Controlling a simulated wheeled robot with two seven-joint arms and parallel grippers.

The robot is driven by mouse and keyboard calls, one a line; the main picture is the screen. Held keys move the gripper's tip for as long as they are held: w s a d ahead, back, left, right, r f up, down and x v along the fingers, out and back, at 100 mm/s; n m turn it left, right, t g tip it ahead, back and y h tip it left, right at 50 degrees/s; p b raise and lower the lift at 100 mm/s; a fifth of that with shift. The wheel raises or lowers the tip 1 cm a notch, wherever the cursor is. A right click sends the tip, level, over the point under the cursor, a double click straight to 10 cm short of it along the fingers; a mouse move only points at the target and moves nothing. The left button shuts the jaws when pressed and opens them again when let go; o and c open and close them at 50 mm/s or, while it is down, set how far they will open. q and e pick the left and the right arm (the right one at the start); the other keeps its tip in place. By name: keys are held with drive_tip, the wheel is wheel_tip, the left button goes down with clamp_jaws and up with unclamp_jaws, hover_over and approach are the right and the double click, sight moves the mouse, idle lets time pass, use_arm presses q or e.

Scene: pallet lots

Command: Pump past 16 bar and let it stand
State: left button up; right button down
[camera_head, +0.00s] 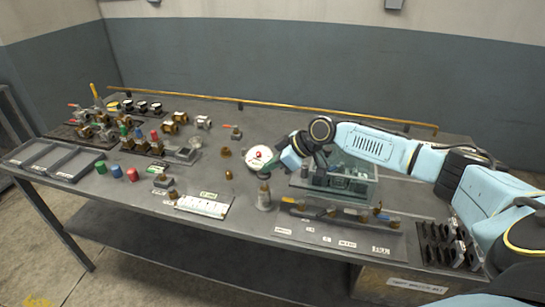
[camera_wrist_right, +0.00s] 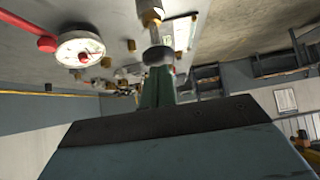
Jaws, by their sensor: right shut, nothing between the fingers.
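A round white pressure gauge (camera_head: 258,157) with a red centre stands near the middle of the bench; its reading is too small to make out. It also shows in the right wrist view (camera_wrist_right: 80,48), beside a red lever. A clear-walled tank (camera_head: 372,188) with dark parts inside stands to the right of the gauge. My right gripper (camera_head: 290,158) is just right of the gauge, above the bench. In the right wrist view its fingers (camera_wrist_right: 157,88) are together and empty, near an upright metal post with a dark end (camera_wrist_right: 156,50). My left gripper is out of view.
A grey bottle-like cylinder (camera_head: 263,195) stands in front of the gauge. Valves and brass fittings (camera_head: 180,118) crowd the left. Grey trays (camera_head: 72,164) lie at the left edge, a tool strip (camera_head: 345,217) at the front, and a dark rack (camera_head: 445,245) at the right.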

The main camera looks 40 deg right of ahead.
drive_tip(key=shift+f, duration=0.1)
wheel_tip(320, 180, down, 4)
drive_tip(key=shift+s+r+b, duration=0.1)
drive_tip(key=shift+b, duration=1.15)
drive_tip(key=shift+s, duration=0.1)
drive_tip(key=s+d+r+p, duration=0.1)
drive_tip(key=s+d+r, duration=0.1)
drive_tip(key=r, duration=0.4)
drive_tip(key=s+d+r+p, duration=0.1)
drive_tip(key=s+d+r, duration=0.1)
drive_tip(key=r, duration=0.3)
drive_tip(key=shift+s+d+r+p, duration=0.35)
drive_tip(key=shift+s+p, duration=0.05)
drive_tip(key=shift+s, duration=0.1)
drive_tip(key=shift+a+f, duration=0.1)
